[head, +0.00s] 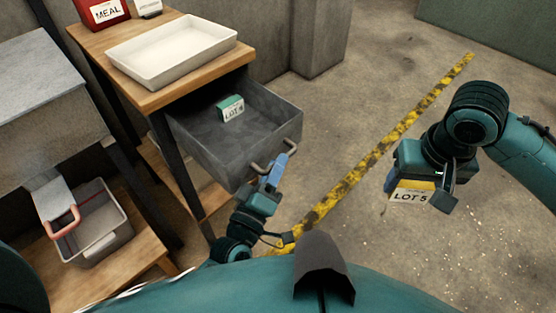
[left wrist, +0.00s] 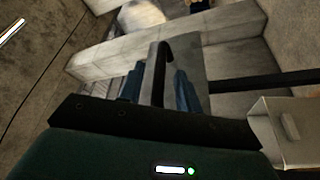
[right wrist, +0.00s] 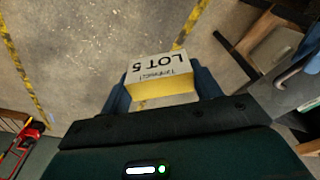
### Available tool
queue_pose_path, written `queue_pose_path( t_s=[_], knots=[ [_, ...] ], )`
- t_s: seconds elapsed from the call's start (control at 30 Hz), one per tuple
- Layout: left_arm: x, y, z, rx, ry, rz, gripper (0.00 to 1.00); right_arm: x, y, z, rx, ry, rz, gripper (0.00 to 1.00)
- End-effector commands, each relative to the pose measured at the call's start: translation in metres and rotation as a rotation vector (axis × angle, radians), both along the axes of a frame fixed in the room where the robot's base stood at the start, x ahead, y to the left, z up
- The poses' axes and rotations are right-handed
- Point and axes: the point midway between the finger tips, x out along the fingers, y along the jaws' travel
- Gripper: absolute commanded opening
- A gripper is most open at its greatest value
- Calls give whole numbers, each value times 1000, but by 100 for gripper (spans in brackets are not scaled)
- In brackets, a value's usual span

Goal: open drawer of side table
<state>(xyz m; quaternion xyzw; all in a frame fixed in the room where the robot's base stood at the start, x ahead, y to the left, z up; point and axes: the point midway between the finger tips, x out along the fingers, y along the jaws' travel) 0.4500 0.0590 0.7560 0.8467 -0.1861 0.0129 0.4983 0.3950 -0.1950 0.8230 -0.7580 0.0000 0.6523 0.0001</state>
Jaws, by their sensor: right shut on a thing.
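The side table has a wooden top (head: 175,98) and a grey metal drawer (head: 262,150), which stands pulled well out. A green and white box marked LOT 4 (head: 231,108) lies inside the drawer. My left gripper (head: 277,170) is at the drawer's front handle (head: 258,165). In the left wrist view, the handle (left wrist: 158,62) lies between the blue fingers (left wrist: 160,88); whether they press on it is unclear. My right gripper (head: 420,178) is shut on a yellow and white box marked LOT 5 (head: 410,195), held in the air right of the drawer. The box also shows in the right wrist view (right wrist: 160,72).
An empty white tray (head: 172,50) and a red MEAL container (head: 103,14) stand on the side table. A grey cabinet (head: 40,95) and a grey bin (head: 95,225) are on the left. Yellow and black tape (head: 395,133) crosses the open floor on the right.

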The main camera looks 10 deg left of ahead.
Motion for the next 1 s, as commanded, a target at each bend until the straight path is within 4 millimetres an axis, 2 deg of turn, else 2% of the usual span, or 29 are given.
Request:
queue_pose_path(
  t_s=[0.03, 0.2, 0.33, 1.0],
  knots=[
    [-10, 3, -3, 1, 3, -2, 34, 0, 0, 1, 0, 0, 0, 40],
    [-36, 11, -8, 1, 2, -2, 34, 0, 0, 1, 0, 0, 0, 40],
    [-49, 15, -11, 2, 1, -1, 34, 0, 0, 1, 0, 0, 0, 40],
    [-52, 16, -11, 6, 3, -3, 34, 0, 0, 1, 0, 0, 0, 40]
  ],
)
